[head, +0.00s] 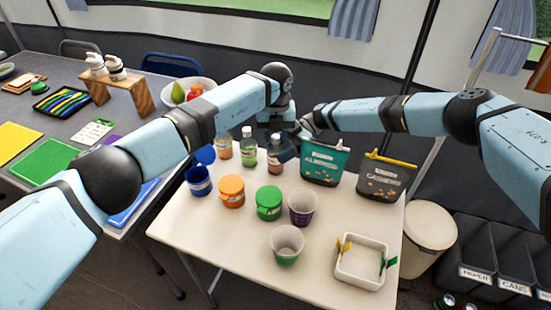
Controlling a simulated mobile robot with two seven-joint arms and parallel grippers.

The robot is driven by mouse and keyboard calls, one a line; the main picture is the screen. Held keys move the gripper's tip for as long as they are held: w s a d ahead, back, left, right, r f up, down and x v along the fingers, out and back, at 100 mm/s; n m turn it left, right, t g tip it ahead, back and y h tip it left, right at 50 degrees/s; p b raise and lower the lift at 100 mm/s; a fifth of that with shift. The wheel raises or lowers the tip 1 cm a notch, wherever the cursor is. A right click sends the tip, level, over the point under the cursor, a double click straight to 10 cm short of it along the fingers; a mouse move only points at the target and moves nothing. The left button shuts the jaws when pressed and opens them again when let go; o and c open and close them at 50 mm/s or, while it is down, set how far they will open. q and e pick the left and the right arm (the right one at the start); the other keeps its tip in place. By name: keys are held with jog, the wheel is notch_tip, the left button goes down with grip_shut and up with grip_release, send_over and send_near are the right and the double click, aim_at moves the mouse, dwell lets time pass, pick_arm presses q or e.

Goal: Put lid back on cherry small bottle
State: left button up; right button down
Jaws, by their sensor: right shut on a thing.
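The cherry small bottle (275,164), dark red with a pale label, stands upright on the white table, last in a row of small bottles. My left gripper (284,148) reaches down from above, close beside the bottle's upper part; its fingers are dark and partly hidden, so I cannot tell its opening. My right gripper (302,134) is just right of it, near the bottle's top and left of the teal pouch. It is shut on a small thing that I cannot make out. I cannot tell the lid apart here, and the bottle's mouth is not clear.
A green-labelled bottle (248,152) and an orange-labelled bottle (223,147) stand left. Orange (231,190) and green (268,203) lidded cups, a purple cup (302,207) and a pale cup (287,243) stand in front. Teal (322,165) and grey (385,180) pouches stand right.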

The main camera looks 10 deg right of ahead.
pick_arm(q)
grip_shut()
jog(key=o, duration=0.5)
grip_release()
notch_tip(320, 180, up, 12)
pick_arm(e)
jog(key=shift+c, duration=1.7)
grip_release()
